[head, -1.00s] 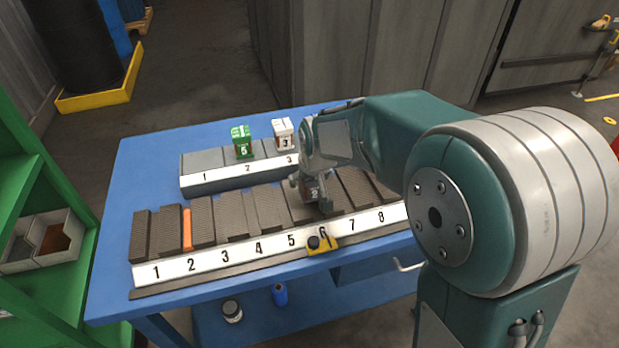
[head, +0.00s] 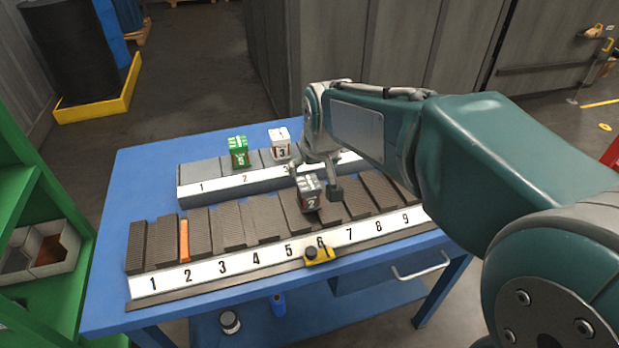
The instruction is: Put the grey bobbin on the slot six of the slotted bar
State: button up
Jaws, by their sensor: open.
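The grey bobbin (head: 309,194), a small dark-sided block with a light top and a number on its face, sits on the slotted bar (head: 230,264). It is in line with label six, between the dark ridged blocks, and looks upright. My gripper (head: 318,182) is open, with one finger behind and left of the bobbin and the other at its right. A gap shows between the right finger and the bobbin. How deep the bobbin sits is hard to see.
Behind the bar, a grey numbered stand (head: 205,181) holds a green bobbin (head: 238,151) and a white bobbin (head: 280,144). The blue table (head: 135,180) is clear at left.

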jog(key=s+d+m, duration=0.1)
jog(key=s+d, duration=0.5)
jog(key=s, duration=0.5)
jog(key=s+d+r+m+t+h, duration=0.1)
jog(key=s+d+m, duration=0.1)
jog(key=s+d, duration=0.5)
jog(key=s, duration=0.3)
jog(key=shift+s+d, duration=0.15)
jog(key=shift+s, duration=0.25)
jog(key=shift+r, duration=0.15)
